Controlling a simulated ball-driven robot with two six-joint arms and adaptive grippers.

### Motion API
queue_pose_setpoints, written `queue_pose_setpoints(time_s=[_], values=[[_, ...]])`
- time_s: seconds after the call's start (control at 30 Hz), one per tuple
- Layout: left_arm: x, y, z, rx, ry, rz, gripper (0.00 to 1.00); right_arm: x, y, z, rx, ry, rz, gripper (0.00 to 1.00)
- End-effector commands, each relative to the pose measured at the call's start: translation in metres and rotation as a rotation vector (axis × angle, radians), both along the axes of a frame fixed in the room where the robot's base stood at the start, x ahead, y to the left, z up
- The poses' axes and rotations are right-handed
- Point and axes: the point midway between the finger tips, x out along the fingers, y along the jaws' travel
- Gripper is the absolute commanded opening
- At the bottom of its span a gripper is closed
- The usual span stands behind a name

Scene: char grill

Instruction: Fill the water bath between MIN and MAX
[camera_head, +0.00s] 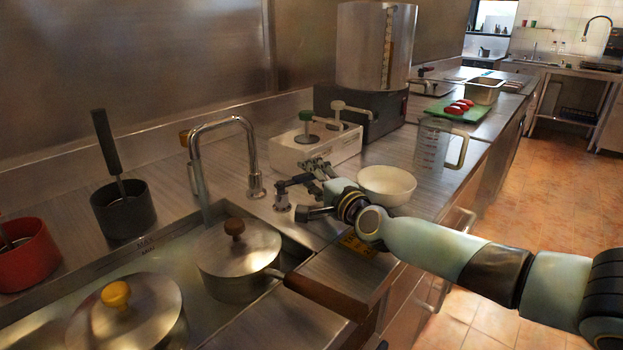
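The water bath (60,318) is a steel basin at the lower left. MAX and MIN marks (147,246) show on its back wall. The liquid surface is hard to make out, so I cannot tell its level. A small valve with a dark lever (283,196) stands right of the tap. My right gripper (312,172) is just right of the valve, close to the lever; I cannot tell whether it touches or how far its fingers are apart. My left gripper is out of view.
A pot with a brown knob (238,258) and one with a yellow knob (125,310) sit in the bath. A white bowl (387,186), clear jug (430,146) and white pump box (335,150) stand near my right arm. Black (124,212) and red (25,258) pots stand left.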

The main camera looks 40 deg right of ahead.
Motion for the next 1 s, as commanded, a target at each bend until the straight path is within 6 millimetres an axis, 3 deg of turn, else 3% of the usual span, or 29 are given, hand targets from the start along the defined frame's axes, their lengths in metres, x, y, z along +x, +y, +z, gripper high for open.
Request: queue_pose_setpoints(time_s=[0.27, 0.57, 1.0], values=[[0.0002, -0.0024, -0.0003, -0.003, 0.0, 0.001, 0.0, 0.0015, -0.0003, -0.0002, 0.0, 0.001, 0.0, 0.37], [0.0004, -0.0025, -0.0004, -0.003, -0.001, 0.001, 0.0, 0.0013, -0.0003, -0.0001, 0.0, 0.001, 0.0, 0.0], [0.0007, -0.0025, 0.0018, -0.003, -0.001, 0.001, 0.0, 0.0008, -0.0002, 0.0, 0.001, 0.002, -0.004, 0.0]])
